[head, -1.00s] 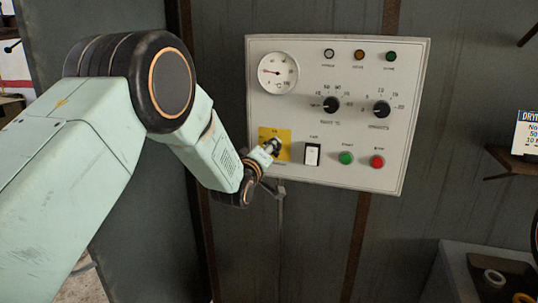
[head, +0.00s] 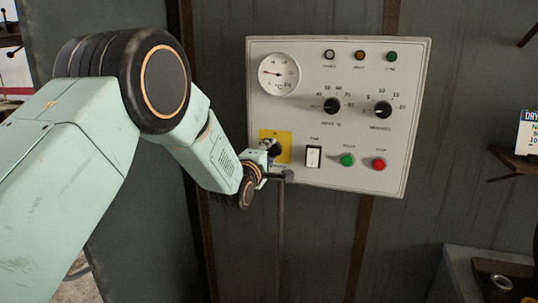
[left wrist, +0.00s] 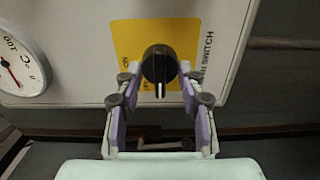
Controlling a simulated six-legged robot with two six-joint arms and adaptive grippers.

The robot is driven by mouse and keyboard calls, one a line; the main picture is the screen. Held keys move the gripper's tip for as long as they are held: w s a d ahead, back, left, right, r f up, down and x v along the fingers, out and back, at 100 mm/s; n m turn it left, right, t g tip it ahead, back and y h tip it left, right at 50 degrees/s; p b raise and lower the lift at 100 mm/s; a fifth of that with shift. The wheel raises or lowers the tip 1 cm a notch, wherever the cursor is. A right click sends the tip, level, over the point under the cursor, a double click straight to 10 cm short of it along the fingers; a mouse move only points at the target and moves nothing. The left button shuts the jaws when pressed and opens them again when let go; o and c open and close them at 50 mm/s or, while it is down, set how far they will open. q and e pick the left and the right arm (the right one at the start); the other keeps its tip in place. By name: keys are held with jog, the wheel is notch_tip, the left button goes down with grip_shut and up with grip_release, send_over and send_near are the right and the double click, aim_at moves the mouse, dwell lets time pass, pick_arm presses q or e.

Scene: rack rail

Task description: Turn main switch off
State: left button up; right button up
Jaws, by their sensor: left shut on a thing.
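The main switch is a black rotary knob (left wrist: 157,64) on a yellow plate (left wrist: 128,34) of the control panel. In the left wrist view its white pointer line points down, toward a partly readable label ending in F; an ON label is to its left. The yellow plate (head: 285,137) also shows in the head view, with the knob partly covered by my gripper. My left gripper (left wrist: 159,72) has one finger on each side of the knob and is shut on it. My right gripper is in neither view.
The light grey panel (head: 340,60) also bears a gauge (head: 279,73), two more black knobs, a white rocker switch (head: 313,157), a green button (head: 347,160) and a red button (head: 379,164). A shelf is at the right.

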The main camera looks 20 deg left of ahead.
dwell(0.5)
pick_arm(q)
jog(key=o, duration=1.1)
jog(key=shift+s+a, duration=0.1)
jog(key=shift+o, duration=0.2)
jog(key=s, duration=1.2)
jog(key=shift+a, duration=0.15)
